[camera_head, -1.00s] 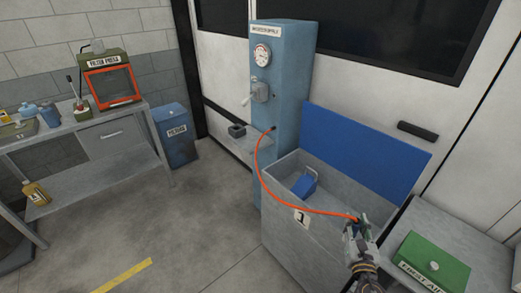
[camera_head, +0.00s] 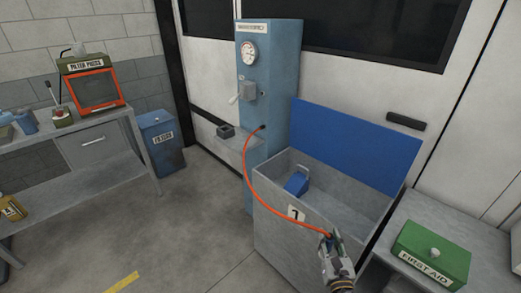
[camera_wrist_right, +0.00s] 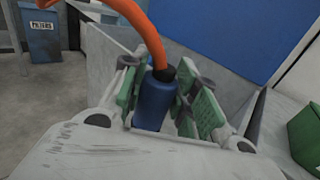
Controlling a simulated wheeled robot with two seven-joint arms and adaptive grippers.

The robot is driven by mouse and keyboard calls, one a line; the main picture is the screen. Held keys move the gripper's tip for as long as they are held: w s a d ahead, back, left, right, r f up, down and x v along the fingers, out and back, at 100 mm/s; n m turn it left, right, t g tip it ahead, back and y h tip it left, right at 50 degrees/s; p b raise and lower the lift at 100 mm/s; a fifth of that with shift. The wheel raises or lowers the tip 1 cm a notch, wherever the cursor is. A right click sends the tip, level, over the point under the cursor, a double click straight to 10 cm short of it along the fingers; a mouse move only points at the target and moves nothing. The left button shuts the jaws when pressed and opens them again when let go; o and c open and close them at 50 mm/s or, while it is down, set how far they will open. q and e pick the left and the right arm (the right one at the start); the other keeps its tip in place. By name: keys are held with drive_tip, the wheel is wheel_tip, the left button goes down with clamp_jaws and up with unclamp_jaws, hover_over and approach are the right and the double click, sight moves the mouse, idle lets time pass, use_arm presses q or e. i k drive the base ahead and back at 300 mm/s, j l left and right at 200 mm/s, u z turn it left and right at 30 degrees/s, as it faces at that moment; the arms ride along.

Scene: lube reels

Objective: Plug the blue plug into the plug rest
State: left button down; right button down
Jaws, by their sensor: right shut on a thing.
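The blue plug (camera_wrist_right: 154,103) stands roughly upright between the green-padded fingers of my right gripper (camera_wrist_right: 163,92). An orange hose rises from its top. In the head view my right gripper (camera_head: 331,243) is shut on the hose end, at the front right of the grey bin; the plug is mostly hidden there. The hose (camera_head: 253,190) curves back to the blue pump cabinet (camera_head: 270,75). A small dark, hollow-topped block (camera_head: 226,131) on the ledge left of the cabinet may be the plug rest; I cannot tell surely. My left gripper is out of view.
The open grey bin (camera_head: 275,235) has a raised blue lid (camera_head: 355,145) and a blue object (camera_head: 297,182) inside. A green first aid box (camera_head: 432,255) stands on a bench at right. A blue filters bin (camera_head: 161,143) stands left. The floor between is clear.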

sight(226, 135)
drive_tip(key=i+j+u, duration=0.15)
drive_tip(key=i+j, duration=0.65)
